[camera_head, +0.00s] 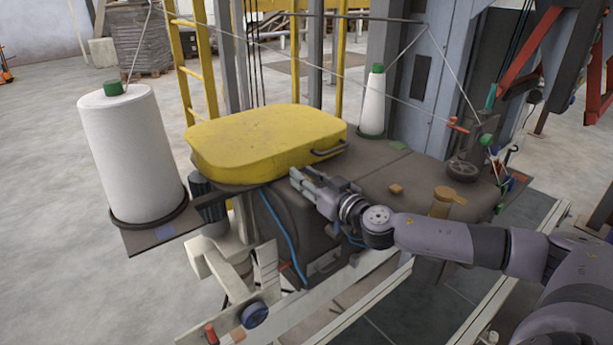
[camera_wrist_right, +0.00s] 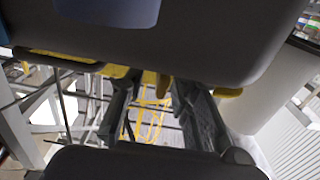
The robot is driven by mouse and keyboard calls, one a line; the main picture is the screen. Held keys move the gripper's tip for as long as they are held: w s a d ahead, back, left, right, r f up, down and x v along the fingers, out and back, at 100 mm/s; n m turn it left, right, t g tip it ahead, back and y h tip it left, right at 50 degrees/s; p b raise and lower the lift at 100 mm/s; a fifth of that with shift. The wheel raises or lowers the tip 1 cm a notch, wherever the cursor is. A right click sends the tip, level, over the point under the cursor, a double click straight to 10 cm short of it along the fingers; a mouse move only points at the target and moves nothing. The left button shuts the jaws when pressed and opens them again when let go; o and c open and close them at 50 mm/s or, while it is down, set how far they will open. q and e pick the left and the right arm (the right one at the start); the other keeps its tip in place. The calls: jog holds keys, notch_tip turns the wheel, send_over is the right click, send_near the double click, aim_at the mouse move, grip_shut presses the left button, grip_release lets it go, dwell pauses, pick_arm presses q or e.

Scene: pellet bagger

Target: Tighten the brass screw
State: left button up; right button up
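A short brass-coloured peg (camera_wrist_right: 163,84), which looks like the brass screw, sticks out from the edge of the grey machine body in the right wrist view. My right gripper (camera_head: 299,182) is beside the front of the sewing head, just below the yellow cover (camera_head: 265,140). In the right wrist view its two fingers (camera_wrist_right: 156,90) are apart, with the peg between their tips. I cannot tell whether either finger touches it. In the head view the peg cannot be made out near the fingers. My left gripper is not in view.
A large white thread cone (camera_head: 130,150) stands at the left and a smaller one (camera_head: 373,105) behind the head. A brass-coloured block (camera_head: 396,189) and a tan cylinder (camera_head: 442,203) are on the grey housing. A blue cable (camera_head: 283,235) hangs below my gripper.

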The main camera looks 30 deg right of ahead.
grip_shut()
jog(key=shift+m+h, duration=0.4)
jog(key=shift+h, duration=0.4)
jog(key=shift+a+f+m+h+b, duration=0.15)
jog(key=shift+m+h+b, duration=0.15)
jog(key=shift+m+h, duration=0.8)
jog(key=m+g+h+b, duration=0.1)
jog(key=m+h, duration=0.1)
jog(key=h, duration=0.2)
jog(key=shift+f+b, duration=0.1)
jog(key=shift+b, duration=0.3)
jog(key=m+g+h+b, duration=0.9)
jog(key=g+h+b, duration=0.1)
jog(key=b, duration=0.2)
jog(key=shift+w+f+m+g, duration=0.1)
jog(key=shift+m+g, duration=0.3)
jog(key=shift+r+m+g+h+b, duration=0.15)
jog(key=shift+m+g+h+b, duration=0.2)
jog(key=shift+m+g+b, duration=0.7)
jog(key=shift+r+m+g+h+b, duration=0.1)
jog(key=shift+m+g+h+b, duration=0.35)
jog(key=shift+g, duration=1)
